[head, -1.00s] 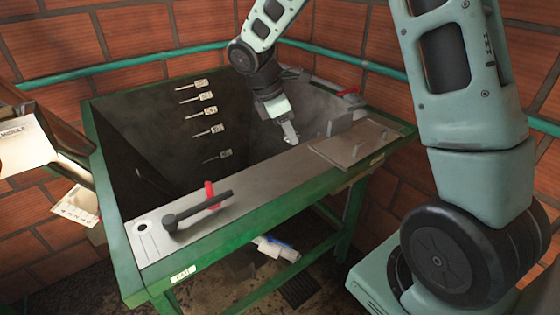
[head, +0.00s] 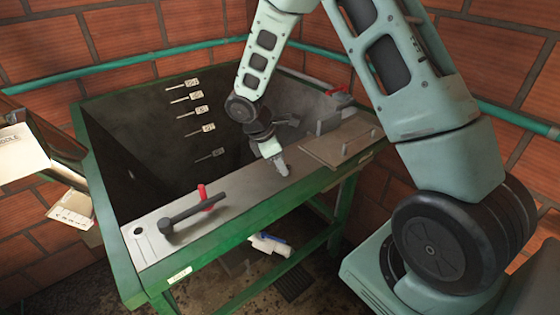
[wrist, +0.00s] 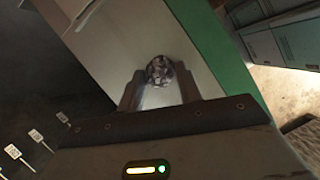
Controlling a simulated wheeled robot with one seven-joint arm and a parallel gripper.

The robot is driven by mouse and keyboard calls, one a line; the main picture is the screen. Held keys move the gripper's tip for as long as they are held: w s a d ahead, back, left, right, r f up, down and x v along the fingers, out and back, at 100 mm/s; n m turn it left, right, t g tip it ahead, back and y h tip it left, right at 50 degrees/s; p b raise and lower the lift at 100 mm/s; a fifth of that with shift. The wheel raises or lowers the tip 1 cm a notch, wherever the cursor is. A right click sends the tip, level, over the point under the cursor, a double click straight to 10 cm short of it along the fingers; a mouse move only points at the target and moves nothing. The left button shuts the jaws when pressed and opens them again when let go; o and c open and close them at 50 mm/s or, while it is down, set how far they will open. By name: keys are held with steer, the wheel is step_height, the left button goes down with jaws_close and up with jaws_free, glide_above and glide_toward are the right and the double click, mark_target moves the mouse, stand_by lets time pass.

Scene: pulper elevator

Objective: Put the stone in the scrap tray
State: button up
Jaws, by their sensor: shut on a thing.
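The stone (wrist: 159,70) is a dark, speckled, rounded lump in the wrist view. My gripper (wrist: 160,85) is shut on it, with one finger on each side. In the head view my gripper (head: 281,167) points down near the inner edge of the grey metal ledge (head: 245,190) along the front of the green-framed hopper. The stone is too small to make out in the head view. I cannot pick out the scrap tray with certainty in either view.
The dark hopper (head: 135,170) opens behind the ledge, with several tagged markers (head: 200,110) on its wall. Brick walls enclose the corner.

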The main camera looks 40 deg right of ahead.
steer(key=shift+f, duration=0.1)
steer(key=o, duration=1.1)
steer(key=shift+c, duration=0.2)
